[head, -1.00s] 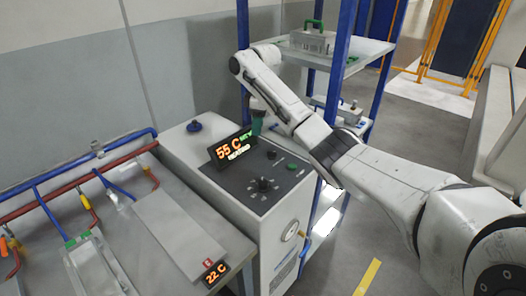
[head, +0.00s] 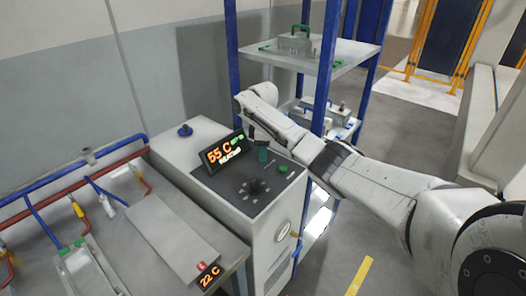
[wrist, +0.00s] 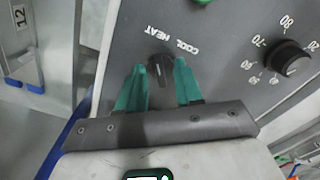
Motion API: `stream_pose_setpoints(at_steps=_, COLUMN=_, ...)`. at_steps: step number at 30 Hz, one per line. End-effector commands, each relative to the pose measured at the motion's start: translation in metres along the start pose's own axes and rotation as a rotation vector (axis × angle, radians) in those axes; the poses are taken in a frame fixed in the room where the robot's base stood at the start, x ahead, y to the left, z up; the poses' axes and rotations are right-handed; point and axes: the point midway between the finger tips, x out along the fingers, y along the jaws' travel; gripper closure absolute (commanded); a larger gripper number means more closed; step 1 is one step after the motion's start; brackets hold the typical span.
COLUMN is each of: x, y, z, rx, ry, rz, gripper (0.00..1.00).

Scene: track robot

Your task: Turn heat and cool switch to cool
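The heat and cool switch (wrist: 160,72) is a small dark knob on the grey panel, with COOL and HEAT labels just above it in the wrist view. I cannot tell for sure which label it points to. My gripper (wrist: 160,84) is open, with one green finger on each side of the knob; contact cannot be made out. In the head view my gripper (head: 262,152) is over the back of the panel, right of the display, and hides the switch. The display (head: 223,152) reads 55 C with a smaller line that looks like HEATING.
A black temperature dial (head: 257,187) stands on the panel in front; it also shows at right in the wrist view (wrist: 288,58). A green button (head: 283,169) is nearby. A blue-framed shelf (head: 335,55) stands behind. A bench with pipes (head: 75,175) is at left.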

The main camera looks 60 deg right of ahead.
Motion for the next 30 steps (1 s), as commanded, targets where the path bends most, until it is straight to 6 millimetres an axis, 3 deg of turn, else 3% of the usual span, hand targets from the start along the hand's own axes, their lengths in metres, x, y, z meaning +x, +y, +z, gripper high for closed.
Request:
stream_pose_setpoints(at_steps=9, x=0.0023, y=-0.0002, z=-0.0003, rx=-0.001, ry=0.0, rz=0.0, gripper=0.66)
stream_pose_setpoints(at_steps=20, x=0.0021, y=-0.0002, z=-0.0003, rx=-0.001, ry=0.0, rz=0.0, gripper=1.0)
stream_pose_setpoints(at_steps=30, x=0.0018, y=-0.0002, z=-0.0003, rx=0.003, ry=0.0, rz=0.0, gripper=1.0)
